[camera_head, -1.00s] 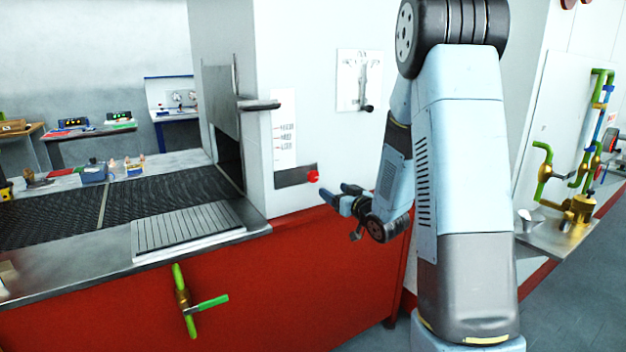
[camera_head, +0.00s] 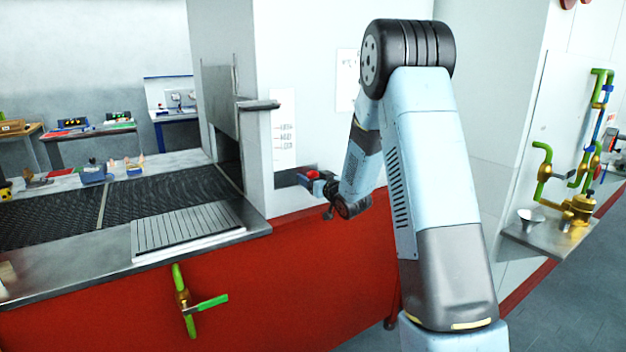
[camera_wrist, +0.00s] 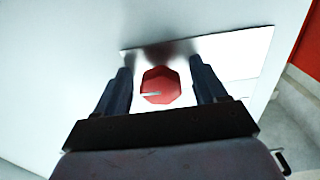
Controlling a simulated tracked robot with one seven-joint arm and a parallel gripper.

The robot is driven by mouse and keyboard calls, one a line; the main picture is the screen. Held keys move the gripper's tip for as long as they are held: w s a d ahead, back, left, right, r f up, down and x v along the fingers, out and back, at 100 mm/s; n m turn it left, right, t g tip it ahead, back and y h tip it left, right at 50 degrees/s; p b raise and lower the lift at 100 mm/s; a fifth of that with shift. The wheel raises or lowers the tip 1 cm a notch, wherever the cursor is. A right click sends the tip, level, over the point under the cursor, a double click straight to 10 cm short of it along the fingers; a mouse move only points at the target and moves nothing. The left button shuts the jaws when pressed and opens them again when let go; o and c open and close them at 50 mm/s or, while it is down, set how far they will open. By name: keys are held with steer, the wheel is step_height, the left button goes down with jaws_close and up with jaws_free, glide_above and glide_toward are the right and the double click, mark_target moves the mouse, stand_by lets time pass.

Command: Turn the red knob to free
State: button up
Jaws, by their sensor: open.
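The red knob (camera_wrist: 161,86) sits on a metal plate (camera_wrist: 243,56) on the white housing. In the wrist view it lies between my two dark fingers, with a gap on each side. A pale pointer line on its face runs toward the left finger. My gripper (camera_wrist: 162,88) is open and faces the knob. In the head view my gripper (camera_head: 310,178) is at the housing's front face, with a bit of the red knob (camera_head: 312,174) showing by the fingertips. The knob's position label cannot be read.
A white label panel (camera_head: 284,132) is above the knob. A metal shelf edge (camera_head: 259,105) juts out above and to the left. The mesh belt (camera_head: 165,193) runs at left, above a red cabinet (camera_head: 290,280) with a green-handled valve (camera_head: 185,300).

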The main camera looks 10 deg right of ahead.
steer(key=c, duration=1)
steer(key=shift+n, duration=0.4)
steer(key=n, duration=0.3)
steer(key=shift+n, duration=0.3)
steer(key=n, duration=0.4)
steer(key=shift+d+n, duration=0.1)
steer(key=shift+n, duration=0.2)
steer(key=n, duration=0.6)
steer(key=shift+c, duration=0.2)
steer(key=shift+n, duration=1.3)
steer(key=shift+d+f+n, duration=0.1)
steer(key=shift+n, duration=0.2)
